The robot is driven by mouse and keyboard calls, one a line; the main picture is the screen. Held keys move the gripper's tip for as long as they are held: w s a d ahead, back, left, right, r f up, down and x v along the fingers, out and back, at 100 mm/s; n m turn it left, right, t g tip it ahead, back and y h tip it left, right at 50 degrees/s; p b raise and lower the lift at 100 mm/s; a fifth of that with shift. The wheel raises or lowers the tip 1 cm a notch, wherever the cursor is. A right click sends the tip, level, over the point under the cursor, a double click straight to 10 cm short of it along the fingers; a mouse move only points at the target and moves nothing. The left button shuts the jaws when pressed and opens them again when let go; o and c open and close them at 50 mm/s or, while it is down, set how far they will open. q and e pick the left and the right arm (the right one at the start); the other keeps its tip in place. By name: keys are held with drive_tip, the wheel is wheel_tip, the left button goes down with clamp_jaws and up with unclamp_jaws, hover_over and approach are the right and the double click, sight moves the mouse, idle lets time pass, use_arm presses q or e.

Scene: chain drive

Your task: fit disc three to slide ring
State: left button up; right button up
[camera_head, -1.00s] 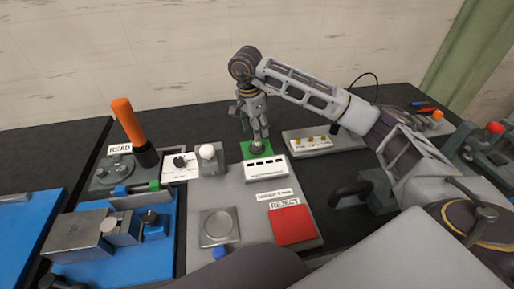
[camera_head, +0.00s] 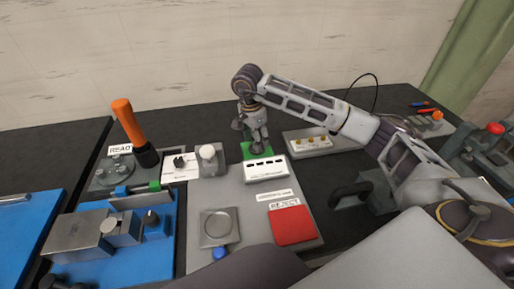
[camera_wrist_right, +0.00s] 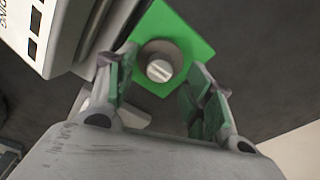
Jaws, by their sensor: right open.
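A small grey round piece with a bright metal knob (camera_wrist_right: 159,69) stands on a green pad (camera_wrist_right: 196,45) in the right wrist view. I cannot tell whether it is disc three. My right gripper (camera_wrist_right: 160,80) is open, with its green-lined fingers apart on either side of the piece. In the head view my right gripper (camera_head: 257,146) hangs over the green pad (camera_head: 247,151) and hides most of it. A round silver ring-like dish (camera_head: 219,227) lies on the grey plate; I cannot tell whether it is the slide ring. My left gripper is not in view.
A white slotted box (camera_head: 266,169) stands close beside the green pad. A red reject pad (camera_head: 292,225) lies at the front right of the plate. A white-knobbed post (camera_head: 208,153), an orange handle (camera_head: 129,120) and a blue fixture (camera_head: 112,236) stand to the left.

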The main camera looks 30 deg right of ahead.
drive_tip(key=shift+d+f, duration=0.15)
drive_tip(key=shift+f, duration=0.8)
clamp_jaws()
drive_tip(key=shift+r, duration=0.1)
wheel_tip(320, 180, up, 10)
idle(0.7)
idle(0.6)
